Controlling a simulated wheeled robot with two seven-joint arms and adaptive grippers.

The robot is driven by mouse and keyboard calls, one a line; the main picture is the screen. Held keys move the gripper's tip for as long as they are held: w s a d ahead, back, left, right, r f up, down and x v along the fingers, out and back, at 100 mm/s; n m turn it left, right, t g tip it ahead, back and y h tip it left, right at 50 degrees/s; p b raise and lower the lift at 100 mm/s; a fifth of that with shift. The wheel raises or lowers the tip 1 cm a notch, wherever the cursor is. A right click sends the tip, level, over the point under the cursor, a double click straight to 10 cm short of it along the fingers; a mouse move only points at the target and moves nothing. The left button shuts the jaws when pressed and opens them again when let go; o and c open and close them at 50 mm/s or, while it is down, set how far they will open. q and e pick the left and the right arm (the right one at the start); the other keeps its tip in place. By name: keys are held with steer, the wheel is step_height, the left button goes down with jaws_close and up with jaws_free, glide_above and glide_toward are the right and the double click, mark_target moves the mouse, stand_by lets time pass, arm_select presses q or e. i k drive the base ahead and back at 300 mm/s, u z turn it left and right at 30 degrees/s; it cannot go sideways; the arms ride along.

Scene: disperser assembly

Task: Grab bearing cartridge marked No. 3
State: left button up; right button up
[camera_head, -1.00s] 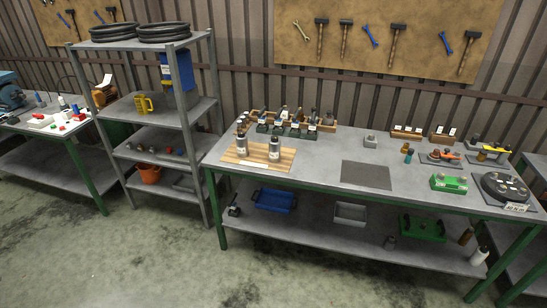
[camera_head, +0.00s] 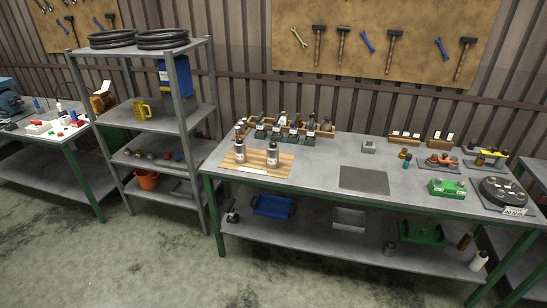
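On the long grey workbench, a row of small dark holders (camera_head: 290,135) with white labels stands at the back left. Metal and dark parts stand in and behind them. The labels are too small to read, so I cannot tell which part is marked No. 3. Two grey metal cylinders, a left one (camera_head: 240,152) and a right one (camera_head: 272,154), stand upright on a wooden board (camera_head: 250,166) in front of the row. Neither of my grippers is in view.
A grey square mat (camera_head: 364,180) lies bare mid-bench. A green box (camera_head: 447,188) and a black round fixture (camera_head: 505,191) are at right. A shelf rack (camera_head: 165,107) stands left of the bench. The floor in front (camera_head: 160,265) is clear.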

mark_target(272, 155)
steer(key=z, duration=0.1)
steer(key=i, duration=0.85)
steer(key=u, duration=0.55)
